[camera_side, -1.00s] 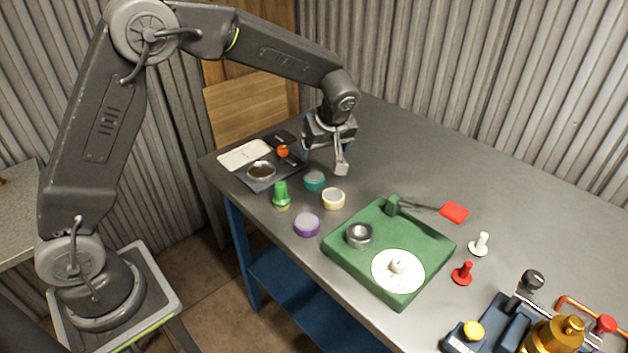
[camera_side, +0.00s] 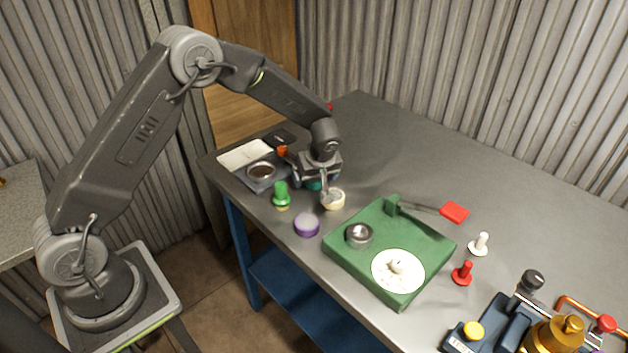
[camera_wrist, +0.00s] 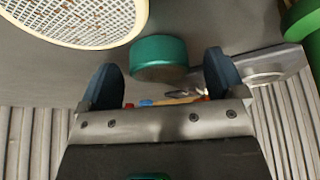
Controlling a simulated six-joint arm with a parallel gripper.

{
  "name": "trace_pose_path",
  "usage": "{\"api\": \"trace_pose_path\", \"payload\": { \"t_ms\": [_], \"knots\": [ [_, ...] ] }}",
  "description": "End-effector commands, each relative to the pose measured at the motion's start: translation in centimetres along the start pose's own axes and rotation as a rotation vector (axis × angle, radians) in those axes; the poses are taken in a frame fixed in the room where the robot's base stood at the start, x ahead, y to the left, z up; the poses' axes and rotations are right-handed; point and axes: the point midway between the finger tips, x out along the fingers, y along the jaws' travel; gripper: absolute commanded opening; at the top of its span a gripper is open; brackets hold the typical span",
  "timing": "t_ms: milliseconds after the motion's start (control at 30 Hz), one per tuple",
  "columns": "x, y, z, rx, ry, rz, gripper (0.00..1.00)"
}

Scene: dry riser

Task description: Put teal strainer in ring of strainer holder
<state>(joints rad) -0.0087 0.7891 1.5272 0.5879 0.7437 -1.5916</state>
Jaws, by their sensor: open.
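The teal strainer (camera_wrist: 160,52) is a short teal round piece, ahead of and between my two fingers in the wrist view. In the side view only a bit of the teal strainer (camera_side: 313,185) shows behind my gripper (camera_side: 316,184). My gripper is open, pointing down, low over the table; the wrist view shows its fingers apart (camera_wrist: 164,78) with a gap to the strainer. I see no contact. A green tray (camera_side: 370,274) carries a small metal cup-like ring (camera_side: 359,233) and a white disc (camera_side: 398,270). I cannot tell for sure which part is the strainer holder's ring.
A cream-rimmed mesh strainer (camera_side: 334,201) sits close beside my gripper; its mesh (camera_wrist: 80,18) fills the wrist view's upper left. A purple strainer (camera_side: 306,225) and a green-handled piece (camera_side: 281,194) stand nearby. A dark tray (camera_side: 262,185) lies behind.

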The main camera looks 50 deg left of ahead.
Motion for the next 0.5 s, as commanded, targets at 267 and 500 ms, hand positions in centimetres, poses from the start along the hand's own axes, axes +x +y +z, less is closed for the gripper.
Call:
{"api": "trace_pose_path", "payload": {
  "t_ms": [267,500],
  "knots": [
    [0.24,0.03,-0.03,-0.001,0.000,0.001,0.88],
    [0.22,0.03,-0.02,0.000,0.000,0.001,0.65]
  ]
}}
